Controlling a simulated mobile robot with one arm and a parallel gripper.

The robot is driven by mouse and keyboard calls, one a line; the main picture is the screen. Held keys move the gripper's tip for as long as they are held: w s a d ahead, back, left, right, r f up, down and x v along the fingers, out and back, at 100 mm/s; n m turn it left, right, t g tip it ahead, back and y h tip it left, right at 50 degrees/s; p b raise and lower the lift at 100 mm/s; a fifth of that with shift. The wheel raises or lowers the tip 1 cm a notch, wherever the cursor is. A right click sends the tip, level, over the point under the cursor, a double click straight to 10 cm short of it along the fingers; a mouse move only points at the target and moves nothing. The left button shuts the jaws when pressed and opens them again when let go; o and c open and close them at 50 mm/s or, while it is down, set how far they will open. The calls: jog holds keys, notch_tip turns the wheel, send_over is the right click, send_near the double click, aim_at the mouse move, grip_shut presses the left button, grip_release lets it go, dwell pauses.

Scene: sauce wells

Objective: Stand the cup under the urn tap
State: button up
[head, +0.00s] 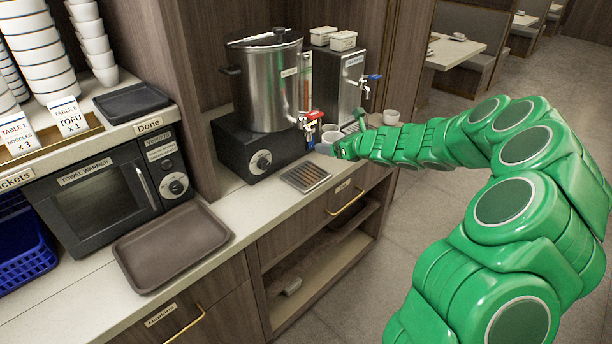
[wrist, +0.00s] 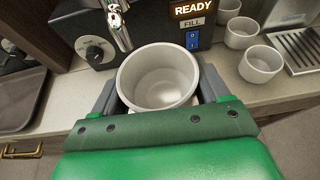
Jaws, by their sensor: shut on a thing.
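My gripper (wrist: 160,92) is shut on a white cup (wrist: 158,62), with a grey finger on either side of it. The cup is empty and its mouth faces up toward the wrist camera. In the head view my gripper (head: 338,151) is beside the urn's front, and the held cup is mostly hidden there. The steel urn (head: 268,88) stands on a black base. Its tap (head: 311,120) has a red handle. In the wrist view the tap spout (wrist: 120,32) is just left of and beyond the cup's rim, not over its middle.
A drip grate (head: 305,177) lies in the counter before the urn. Other white cups (wrist: 260,64) stand to the right, near a second dispenser (head: 345,80) and its drip tray (wrist: 303,48). A brown tray (head: 172,243) lies on the left counter.

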aim_at(308, 176)
jog(key=shift+n+g+y, duration=0.6)
jog(key=a+f, duration=0.2)
jog(key=f, duration=0.1)
jog(key=a+f, duration=0.1)
jog(key=shift+s+f, duration=0.25)
jog(key=shift+s, duration=0.05)
jog(key=shift+w+a+f, duration=0.15)
jog(key=shift+a+f, duration=0.15)
jog(key=shift+a, duration=0.05)
jog(key=shift+w+a+r+n+g, duration=0.15)
jog(key=shift+w+a+n+g, duration=0.15)
jog(key=shift+a, duration=0.15)
jog(key=shift+y, duration=0.3)
jog(key=shift+w+a+f, duration=0.3)
jog(key=shift+a+f, duration=0.15)
jog(key=shift+f, duration=0.5)
jog(key=shift+w+a+f, duration=0.35)
jog(key=shift+a+f, duration=0.1)
jog(key=shift+f, duration=0.55)
jog(key=shift+w+a+f, duration=0.3)
jog(key=shift+a+f, duration=0.15)
jog(key=shift+f, duration=0.5)
jog(key=shift+f, duration=0.1)
jog(key=o, duration=1.1)
